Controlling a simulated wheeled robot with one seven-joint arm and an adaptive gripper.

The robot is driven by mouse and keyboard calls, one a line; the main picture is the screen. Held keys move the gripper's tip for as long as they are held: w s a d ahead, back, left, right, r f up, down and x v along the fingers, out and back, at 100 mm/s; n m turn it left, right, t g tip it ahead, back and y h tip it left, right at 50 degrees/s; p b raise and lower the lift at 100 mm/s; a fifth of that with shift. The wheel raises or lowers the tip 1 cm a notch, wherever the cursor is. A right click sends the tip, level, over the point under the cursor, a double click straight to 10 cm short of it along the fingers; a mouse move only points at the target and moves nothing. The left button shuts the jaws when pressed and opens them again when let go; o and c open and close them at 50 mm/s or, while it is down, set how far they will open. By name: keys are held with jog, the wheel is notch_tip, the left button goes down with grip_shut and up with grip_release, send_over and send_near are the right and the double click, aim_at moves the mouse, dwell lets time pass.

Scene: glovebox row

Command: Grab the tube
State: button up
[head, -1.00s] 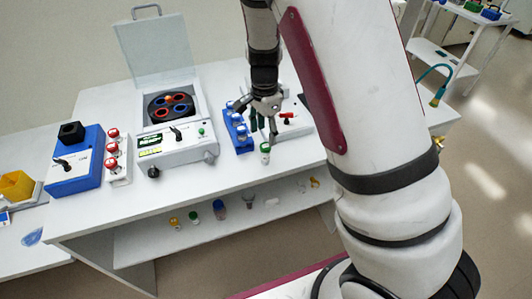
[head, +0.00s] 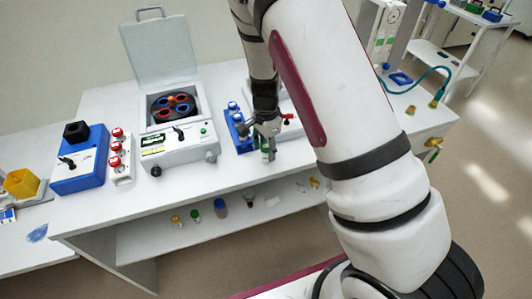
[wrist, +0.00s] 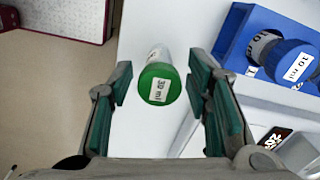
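The tube (wrist: 157,84) has a green cap labelled "30 ml" and a pale body. In the wrist view it stands between the two fingers of my gripper (wrist: 164,100), with a gap on both sides. My gripper is open, with green pads on its fingers. In the head view my gripper (head: 268,148) is low over the bench's front part, around the tube (head: 265,149), which is partly hidden by the fingers.
A blue rack (head: 238,131) with blue-capped tubes stands just left of my gripper; it shows at the right of the wrist view (wrist: 236,60). An open-lidded centrifuge (head: 180,147), red-capped tubes in a white rack (head: 122,168) and a blue device (head: 80,180) stand further left.

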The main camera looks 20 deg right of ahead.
jog(key=c, duration=0.7)
jog(key=shift+r, duration=0.1)
